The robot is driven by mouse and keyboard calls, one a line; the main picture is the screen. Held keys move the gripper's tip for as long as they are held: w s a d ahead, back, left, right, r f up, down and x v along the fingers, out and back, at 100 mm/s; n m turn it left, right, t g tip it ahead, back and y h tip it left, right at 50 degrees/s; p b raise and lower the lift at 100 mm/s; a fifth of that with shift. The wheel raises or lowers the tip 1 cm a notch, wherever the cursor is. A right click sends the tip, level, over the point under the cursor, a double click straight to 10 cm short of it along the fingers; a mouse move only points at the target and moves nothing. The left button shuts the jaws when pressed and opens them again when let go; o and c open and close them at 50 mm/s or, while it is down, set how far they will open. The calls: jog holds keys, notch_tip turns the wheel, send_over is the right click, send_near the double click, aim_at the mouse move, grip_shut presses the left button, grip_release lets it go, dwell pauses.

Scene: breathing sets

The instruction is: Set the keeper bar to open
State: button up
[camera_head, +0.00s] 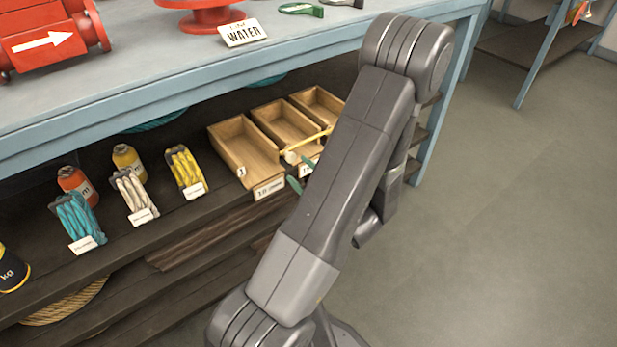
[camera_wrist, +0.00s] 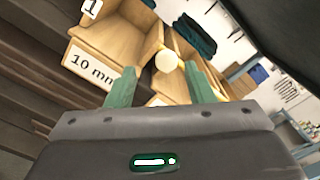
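The keeper bar (camera_head: 312,143) is a thin yellow bar with a pale round knob (camera_head: 291,157) at its near left end. It lies slantwise over the fronts of the wooden bins (camera_head: 241,147), and its far right end is hidden behind my arm. In the wrist view the knob (camera_wrist: 167,61) shows between and just beyond my green fingertips, in front of the bins. My gripper (camera_head: 300,177) is mostly hidden by my arm in the head view. In the wrist view my gripper (camera_wrist: 160,68) is open, with its fingers wide apart and nothing held.
The bins stand on a dark lower shelf (camera_head: 185,214) beneath a blue-grey bench top (camera_head: 150,80). A "10 mm" label (camera_wrist: 92,67) is on a bin front. Rope bundles (camera_head: 187,170) and bottles (camera_head: 128,162) stand left. Open floor (camera_head: 500,210) lies right.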

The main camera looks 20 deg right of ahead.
aim_at(293, 159)
jog(key=shift+v, duration=1.4)
jog(key=p+x, duration=0.1)
jog(key=x, duration=0.2)
jog(key=p+x, duration=0.1)
jog(key=x, duration=0.2)
jog(key=d+p+x, duration=0.1)
jog(key=x, duration=0.2)
jog(key=shift+w, duration=0.3)
jog(key=shift+c, duration=0.5)
grip_shut()
